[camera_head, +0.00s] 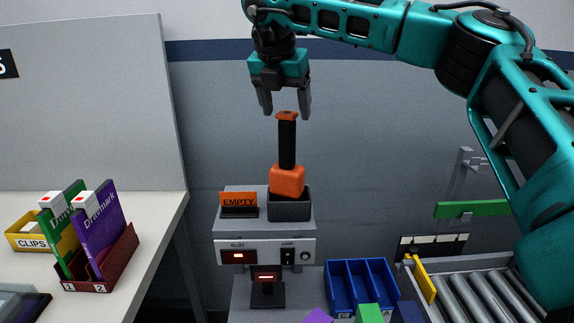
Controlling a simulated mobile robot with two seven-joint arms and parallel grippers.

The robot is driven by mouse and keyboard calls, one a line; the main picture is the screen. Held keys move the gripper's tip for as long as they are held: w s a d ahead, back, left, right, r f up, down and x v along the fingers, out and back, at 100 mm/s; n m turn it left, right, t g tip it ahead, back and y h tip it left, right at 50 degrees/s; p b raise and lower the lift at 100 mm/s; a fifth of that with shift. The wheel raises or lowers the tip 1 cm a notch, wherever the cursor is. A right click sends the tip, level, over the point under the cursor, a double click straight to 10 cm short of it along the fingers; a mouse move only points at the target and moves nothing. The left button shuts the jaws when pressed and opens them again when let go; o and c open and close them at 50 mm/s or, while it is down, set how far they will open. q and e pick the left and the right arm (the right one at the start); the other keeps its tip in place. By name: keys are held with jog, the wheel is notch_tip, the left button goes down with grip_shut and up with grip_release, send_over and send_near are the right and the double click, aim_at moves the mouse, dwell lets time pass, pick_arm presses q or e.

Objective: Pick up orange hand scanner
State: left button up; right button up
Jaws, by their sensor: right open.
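The orange hand scanner (287,181) stands upright in a dark grey holder (290,209) on top of a grey stand. Its orange body is at the bottom, with a black handle above and an orange cap at the top. My right gripper (286,108) is open and points down, with its fingertips beside and around the scanner's top cap or just above it. I cannot tell whether they touch it. My left gripper is not in view.
An orange EMPTY sign (239,201) stands left of the holder. Below are a panel (265,252) with a switch, a blue divided bin (359,287) and a roller conveyor (480,296). A table at left holds a red rack (104,279) and a yellow CLIPS bin (22,230).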

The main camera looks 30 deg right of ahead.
jog(key=shift+x, duration=1.35)
grip_shut()
